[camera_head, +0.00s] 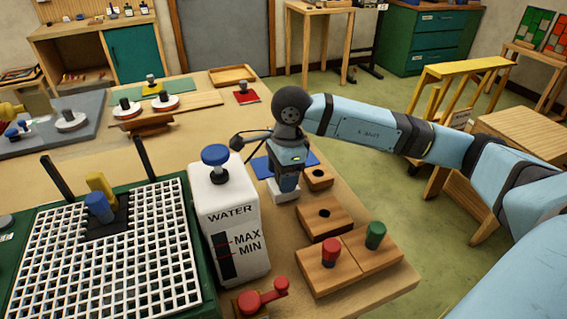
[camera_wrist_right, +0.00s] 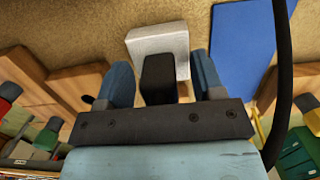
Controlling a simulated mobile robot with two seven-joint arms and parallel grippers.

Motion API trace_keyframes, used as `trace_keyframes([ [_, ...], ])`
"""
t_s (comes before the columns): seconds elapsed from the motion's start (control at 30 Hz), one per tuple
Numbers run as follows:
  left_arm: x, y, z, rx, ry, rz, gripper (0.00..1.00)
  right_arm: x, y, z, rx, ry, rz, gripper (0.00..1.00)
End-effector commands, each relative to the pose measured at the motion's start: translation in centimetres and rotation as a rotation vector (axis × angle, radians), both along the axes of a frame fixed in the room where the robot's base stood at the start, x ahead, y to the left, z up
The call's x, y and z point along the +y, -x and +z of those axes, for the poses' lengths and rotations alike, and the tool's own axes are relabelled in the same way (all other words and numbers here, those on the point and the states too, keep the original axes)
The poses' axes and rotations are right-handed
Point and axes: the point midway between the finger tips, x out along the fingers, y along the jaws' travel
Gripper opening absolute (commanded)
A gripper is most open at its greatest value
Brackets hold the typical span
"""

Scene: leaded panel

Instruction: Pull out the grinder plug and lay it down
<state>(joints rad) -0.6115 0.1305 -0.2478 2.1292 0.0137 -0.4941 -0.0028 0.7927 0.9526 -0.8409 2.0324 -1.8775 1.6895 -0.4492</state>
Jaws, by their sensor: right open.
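The grinder plug (camera_wrist_right: 158,78) is a small black block, seen in the right wrist view against a white socket block (camera_wrist_right: 165,42). The white block also shows in the head view (camera_head: 283,194), under my right gripper (camera_head: 287,184). In the wrist view my right gripper (camera_wrist_right: 162,66) is open, with one blue finger on each side of the plug. I cannot tell whether the fingers touch it. The plug is hidden by the gripper in the head view. The grinder (camera_head: 110,262) has a white grid top in a green tray. My left gripper is not in view.
A white water tank (camera_head: 236,220) stands left of the gripper. Wooden blocks (camera_head: 325,221) and red and green knobs (camera_head: 375,235) stand in front and right. A blue sheet (camera_wrist_right: 243,40) lies beside the socket. A black cable (camera_wrist_right: 283,75) curves along the gripper's side.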

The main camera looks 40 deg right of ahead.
Motion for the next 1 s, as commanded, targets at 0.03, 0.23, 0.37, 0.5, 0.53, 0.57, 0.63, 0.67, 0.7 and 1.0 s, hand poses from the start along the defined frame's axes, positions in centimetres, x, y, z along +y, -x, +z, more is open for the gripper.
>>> trace_keyframes([
  [0.03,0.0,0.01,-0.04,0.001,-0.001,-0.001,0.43,0.01,0.0,-0.11,0.0,0.0,0.0,0.62],
  [0.23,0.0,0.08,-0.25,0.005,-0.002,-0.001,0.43,0.0,-0.01,-0.13,0.0,0.0,0.0,0.62],
  [0.37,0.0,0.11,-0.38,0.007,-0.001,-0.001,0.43,0.0,-0.01,-0.12,0.0,0.0,0.0,0.39],
  [0.5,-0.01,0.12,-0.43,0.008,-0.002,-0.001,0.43,0.0,-0.01,-0.11,0.0,0.0,-0.001,0.08],
  [0.53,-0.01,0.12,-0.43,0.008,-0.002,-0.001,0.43,0.0,-0.01,-0.11,0.0,0.0,-0.001,0.08],
  [0.57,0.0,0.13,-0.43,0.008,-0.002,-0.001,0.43,0.0,-0.01,-0.11,0.0,0.0,-0.001,0.27],
  [0.63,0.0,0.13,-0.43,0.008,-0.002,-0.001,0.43,0.0,-0.01,-0.1,0.0,0.0,-0.001,0.11],
  [0.67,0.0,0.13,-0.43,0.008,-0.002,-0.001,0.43,0.0,-0.01,-0.1,0.0,0.0,-0.001,0.05],
  [0.7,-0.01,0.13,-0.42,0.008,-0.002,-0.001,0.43,0.0,-0.01,-0.09,0.0,0.0,-0.001,0.05],
  [1.0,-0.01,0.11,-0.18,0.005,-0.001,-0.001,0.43,-0.01,-0.02,0.17,-0.001,0.0,-0.001,0.05],
])
